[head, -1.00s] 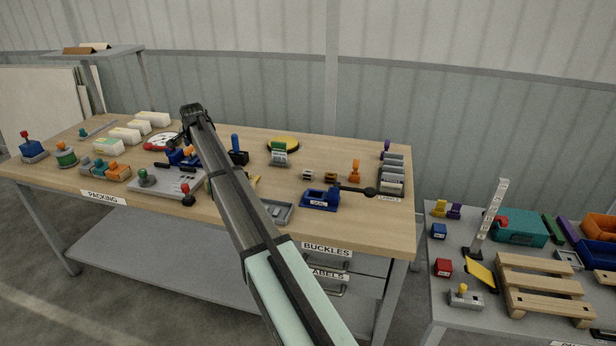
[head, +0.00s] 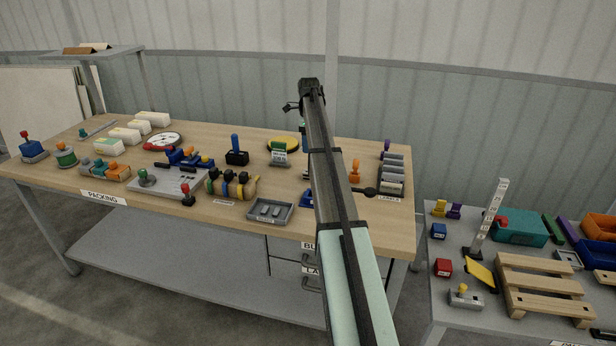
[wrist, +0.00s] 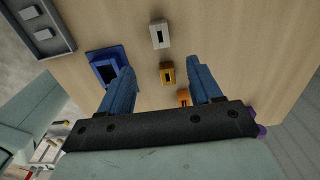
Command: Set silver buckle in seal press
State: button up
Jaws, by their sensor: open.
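The silver buckle (wrist: 160,34) lies flat on the wooden table in the wrist view, beyond my fingertips and apart from them. The blue seal press (wrist: 108,66), with a dark opening, is left of it, beside my left finger. In the head view my arm hides most of the press; a blue edge (head: 306,198) shows left of the arm, and its dark lever knob (head: 369,192) to the right. In the head view my arm mostly hides the gripper.
A grey tray (head: 256,217) with small parts is left of the press. An orange-handled stamp (head: 355,171) and grey rolls (head: 393,172) stand to the right. Bare wood surrounds the buckles.

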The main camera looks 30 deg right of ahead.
notch_tip(320, 180, down, 14)
jog(key=shift+w+a+r, duration=0.1)
jog(key=shift+w+r, duration=0.05)
jog(key=shift+r, duration=0.1)
jog(key=c, duration=1.1)
